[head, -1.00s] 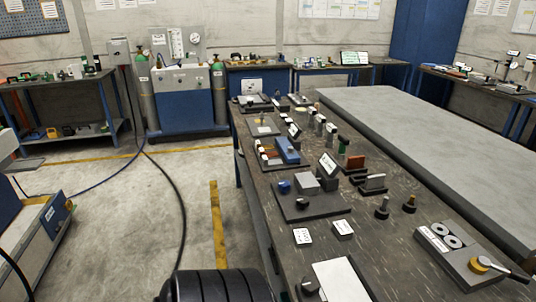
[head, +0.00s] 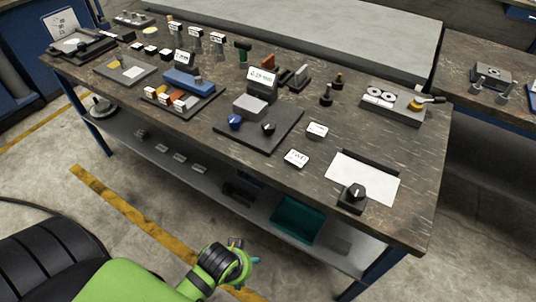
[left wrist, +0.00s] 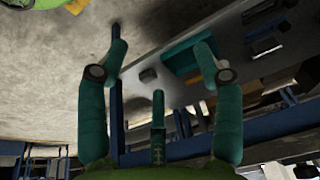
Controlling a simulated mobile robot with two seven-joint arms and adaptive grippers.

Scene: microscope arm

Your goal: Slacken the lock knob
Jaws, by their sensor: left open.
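Several knobs show on the dark workbench (head: 310,175) in the head view, and I cannot tell for sure which one is the lock knob. A black knob (head: 354,191) sits on a small dark block at the near right. A blue knob (head: 235,122) and a black knob (head: 268,128) sit on a dark plate at the middle. My left gripper (head: 250,262) is low in front of the bench, below its top and apart from every knob. In the left wrist view its teal fingers (left wrist: 161,42) are spread open and empty. My right gripper is out of view.
A white sheet (head: 362,178) lies by the near-right block. Small white labelled blocks (head: 297,158) lie left of it. A fixture with a yellow knob and black lever (head: 416,104) stands at the back right. A teal bin (head: 298,222) is on the lower shelf.

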